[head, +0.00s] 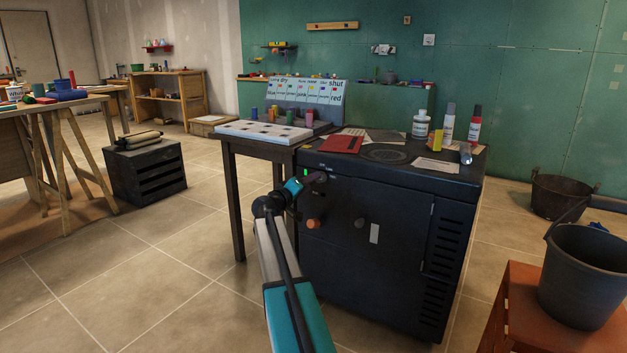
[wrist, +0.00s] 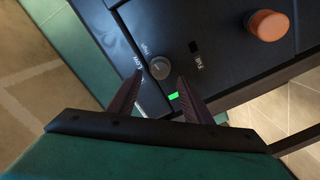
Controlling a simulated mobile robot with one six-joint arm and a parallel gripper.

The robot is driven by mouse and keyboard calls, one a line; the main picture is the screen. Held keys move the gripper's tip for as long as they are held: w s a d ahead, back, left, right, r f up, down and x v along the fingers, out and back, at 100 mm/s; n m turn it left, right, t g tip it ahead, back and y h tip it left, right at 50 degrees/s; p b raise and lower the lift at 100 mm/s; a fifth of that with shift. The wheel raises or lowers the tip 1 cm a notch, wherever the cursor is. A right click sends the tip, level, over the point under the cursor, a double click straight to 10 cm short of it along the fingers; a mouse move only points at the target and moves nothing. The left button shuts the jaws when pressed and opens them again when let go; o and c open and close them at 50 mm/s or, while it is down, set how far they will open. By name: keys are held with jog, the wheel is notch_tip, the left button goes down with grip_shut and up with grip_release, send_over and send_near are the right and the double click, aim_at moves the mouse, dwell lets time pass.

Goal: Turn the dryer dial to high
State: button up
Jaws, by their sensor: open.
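The dryer (head: 390,205) is a dark cabinet with controls on its front. In the wrist view a small round grey dial (wrist: 160,68) sits on its dark panel, with a "High" label and what looks like a "Low" label beside it. Where the dial points is too small to tell. My gripper (wrist: 160,80) is open, its two dark fingers on either side of the dial's near edge; I cannot tell whether they touch it.
A green light (wrist: 174,96) glows beside the dial. An orange knob (wrist: 267,25) is on the same panel. Bottles (head: 447,124) and a red booklet (head: 341,144) lie on the cabinet top. A side table (head: 230,148) adjoins it; a bucket (head: 585,275) stands right.

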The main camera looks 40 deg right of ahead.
jog(key=p+v, duration=0.2)
jog(key=v, duration=0.8)
jog(key=shift+p, duration=0.35)
